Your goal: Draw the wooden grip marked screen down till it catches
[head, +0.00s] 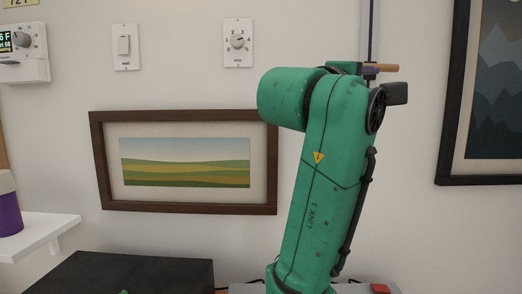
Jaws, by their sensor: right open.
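A wooden grip (386,68), a short light-brown peg with a purplish part at its left end, shows in the head view right of centre. It lies level at the foot of a dark vertical strip or cord (371,28) on the wall. My right gripper (374,72) is at the grip, largely hidden behind my green right arm. It is open; whether it touches the grip I cannot tell. No marking on the grip can be read. My left gripper is not in view.
A framed landscape (100,165) hangs left of my arm, a dark mountain picture (492,90) at right. A dial plate (238,43), a switch (124,46) and a thermostat (20,55) are on the wall. A white shelf (45,236) holds a purple-white container (9,207). A black box (140,272) stands below.

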